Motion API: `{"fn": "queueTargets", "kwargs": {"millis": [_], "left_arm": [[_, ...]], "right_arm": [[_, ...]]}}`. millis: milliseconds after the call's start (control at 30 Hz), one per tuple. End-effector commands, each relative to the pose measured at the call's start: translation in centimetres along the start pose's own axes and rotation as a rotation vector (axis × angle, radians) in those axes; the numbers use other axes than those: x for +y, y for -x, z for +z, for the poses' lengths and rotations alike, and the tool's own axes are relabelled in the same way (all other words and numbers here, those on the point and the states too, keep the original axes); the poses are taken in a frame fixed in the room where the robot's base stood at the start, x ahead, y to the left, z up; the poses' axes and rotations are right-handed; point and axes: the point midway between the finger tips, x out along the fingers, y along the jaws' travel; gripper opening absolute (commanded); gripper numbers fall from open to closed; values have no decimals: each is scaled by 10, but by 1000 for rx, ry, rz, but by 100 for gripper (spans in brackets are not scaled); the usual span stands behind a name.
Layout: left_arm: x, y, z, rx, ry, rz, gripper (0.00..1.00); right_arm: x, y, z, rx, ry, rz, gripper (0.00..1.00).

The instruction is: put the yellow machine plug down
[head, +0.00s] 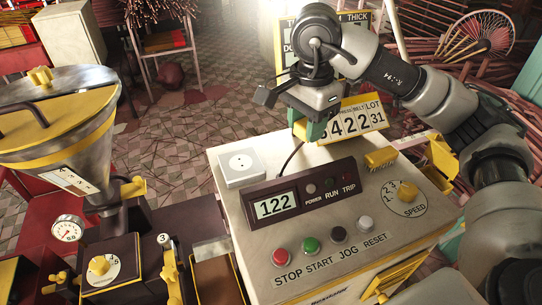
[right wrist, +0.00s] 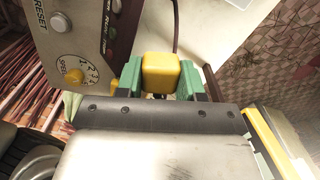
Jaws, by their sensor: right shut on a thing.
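The yellow plug (right wrist: 161,72) is a rounded block between the two green fingertips of my right gripper (right wrist: 164,80), which is shut on it. In the head view my right gripper (head: 309,129) is at the back of the beige control machine (head: 222,157), just left of the number sign. Only a little of the plug (head: 296,113) shows there. A dark cord (head: 290,158) runs from near the gripper down behind the display panel. I cannot tell whether the plug touches the machine top. My left gripper is not in view.
A white socket box (head: 240,168) sits on the machine's top left. The display panel (head: 290,197), several buttons and the speed dial (head: 407,193) are in front. The number sign (head: 357,121) stands close to the gripper. A yellow-topped hopper (head: 60,120) is at left.

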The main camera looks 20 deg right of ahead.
Motion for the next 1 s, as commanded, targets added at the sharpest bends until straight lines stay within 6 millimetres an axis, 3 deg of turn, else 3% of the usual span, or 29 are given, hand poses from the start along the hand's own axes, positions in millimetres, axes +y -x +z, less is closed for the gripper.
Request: {"fn": "queueTargets", "kwargs": {"millis": [33, 200, 367, 467, 800, 1000], "left_arm": [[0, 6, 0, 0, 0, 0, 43], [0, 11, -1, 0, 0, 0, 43], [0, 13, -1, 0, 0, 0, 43], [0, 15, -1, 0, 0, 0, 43], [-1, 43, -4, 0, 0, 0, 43], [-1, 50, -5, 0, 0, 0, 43]], "right_arm": [[14, 5, -13, 0, 13, 2, 0], [45, 12, -39, 0, 68, 2, 0], [55, 14, -47, -2, 93, 2, 0], [46, 8, -43, -5, 100, 3, 0], [-23, -33, -15, -6, 97, 4, 0], [-47, -51, -6, -3, 95, 2, 0]]}}
